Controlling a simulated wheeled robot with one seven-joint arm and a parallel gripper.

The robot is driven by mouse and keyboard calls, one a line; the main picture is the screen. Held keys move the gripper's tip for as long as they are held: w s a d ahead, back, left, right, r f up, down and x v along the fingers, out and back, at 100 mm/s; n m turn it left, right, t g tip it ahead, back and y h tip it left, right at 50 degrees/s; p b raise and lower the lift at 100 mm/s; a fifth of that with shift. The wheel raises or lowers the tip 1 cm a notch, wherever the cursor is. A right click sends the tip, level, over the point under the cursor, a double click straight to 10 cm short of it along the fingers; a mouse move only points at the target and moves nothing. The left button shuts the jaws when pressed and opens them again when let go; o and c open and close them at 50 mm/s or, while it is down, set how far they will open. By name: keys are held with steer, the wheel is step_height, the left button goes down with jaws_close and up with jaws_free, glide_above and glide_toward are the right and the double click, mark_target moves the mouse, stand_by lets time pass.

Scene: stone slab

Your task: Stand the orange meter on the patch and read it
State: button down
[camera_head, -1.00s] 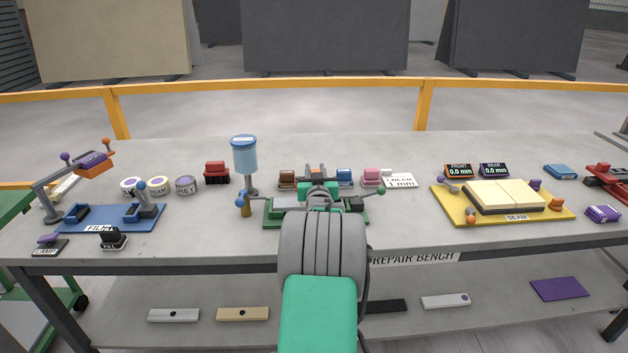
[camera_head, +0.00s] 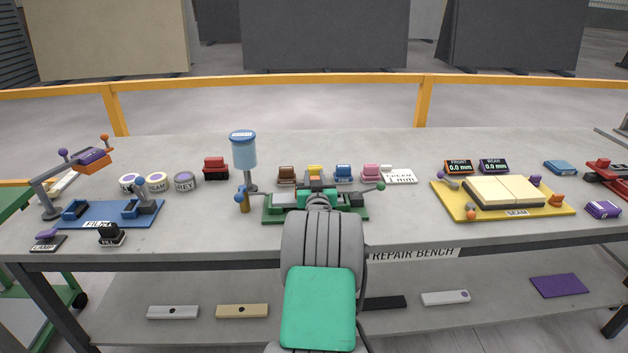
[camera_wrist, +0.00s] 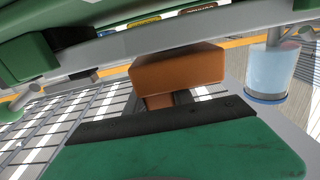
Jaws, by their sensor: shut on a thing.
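In the wrist view an orange-brown block (camera_wrist: 178,72), which looks like the orange meter, sits between the dark fingers of my gripper (camera_wrist: 175,100). My gripper is shut on it. In the head view my forearm hides the meter and most of the gripper. My gripper is low over the green fixture (camera_head: 272,212) at the bench's middle; in the wrist view part of this fixture (camera_wrist: 60,45) shows close by the meter. The patch is hidden, and I cannot tell whether the meter touches anything. No reading on the meter is visible.
A blue cup on a stand (camera_head: 243,152) is just left of the fixture. A yellow seam board (camera_head: 455,208) is right, with FRONT and REAR displays reading 0.0 mm.

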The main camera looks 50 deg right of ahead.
steer(key=shift+f, duration=0.25)
